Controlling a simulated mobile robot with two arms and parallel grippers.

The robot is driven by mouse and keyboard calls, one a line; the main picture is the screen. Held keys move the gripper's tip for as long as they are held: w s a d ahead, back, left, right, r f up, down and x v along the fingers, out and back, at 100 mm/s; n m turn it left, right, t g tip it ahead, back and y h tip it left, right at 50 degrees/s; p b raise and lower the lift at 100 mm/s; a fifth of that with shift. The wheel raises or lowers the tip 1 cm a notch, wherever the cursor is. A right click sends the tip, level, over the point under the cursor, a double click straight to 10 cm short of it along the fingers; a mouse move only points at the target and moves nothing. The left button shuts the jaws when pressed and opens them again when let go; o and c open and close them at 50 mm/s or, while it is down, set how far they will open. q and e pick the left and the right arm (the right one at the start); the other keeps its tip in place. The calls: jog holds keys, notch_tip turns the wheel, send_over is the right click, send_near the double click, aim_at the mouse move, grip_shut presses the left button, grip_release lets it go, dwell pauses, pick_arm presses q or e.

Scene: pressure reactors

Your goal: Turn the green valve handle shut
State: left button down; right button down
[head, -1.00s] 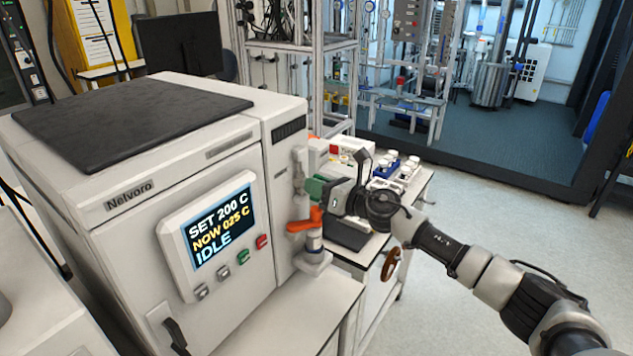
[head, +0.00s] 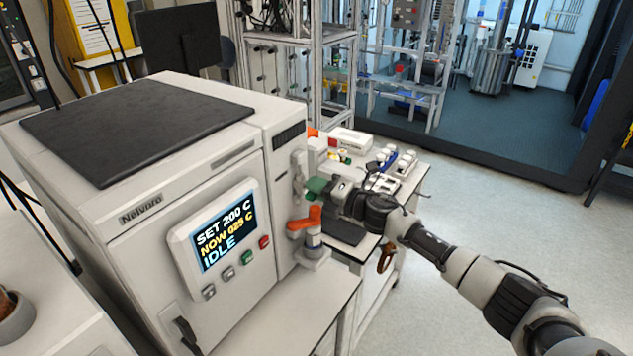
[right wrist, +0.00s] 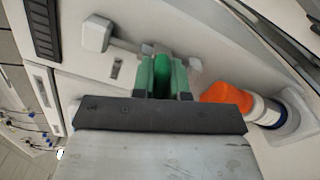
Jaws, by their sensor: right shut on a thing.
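The green valve handle (head: 317,187) sits on the right side of the white Nelvoro reactor cabinet (head: 150,212), beside its front edge. It also shows in the right wrist view (right wrist: 162,75), between the fingers. My right gripper (head: 325,190) reaches in from the right and is shut on the handle; its body hides part of the handle. An orange handle (head: 306,219) on a white and blue fitting is just below the green one, and it shows at the right of the right wrist view (right wrist: 225,95). My left gripper is not in view.
The cabinet's display (head: 222,234) reads SET 200 C, NOW 025 C, IDLE. A bench (head: 412,185) behind my right gripper carries a white box (head: 350,141) and small white-capped containers. Open floor (head: 480,230) lies to the right.

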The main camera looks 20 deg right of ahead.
jog(key=shift+m+p, duration=0.85)
jog(key=shift+m, duration=1.05)
jog(key=shift+f, duration=0.1)
jog(key=c, duration=1.1)
grip_release()
jog(key=shift+c, duration=0.2)
jog(key=shift+s+d+f, duration=0.15)
jog(key=shift+s+d, duration=0.2)
jog(key=b+v, duration=0.3)
jog(key=v, duration=0.6)
jog(key=shift+s+d+b, duration=0.25)
jog(key=shift+s+b, duration=0.05)
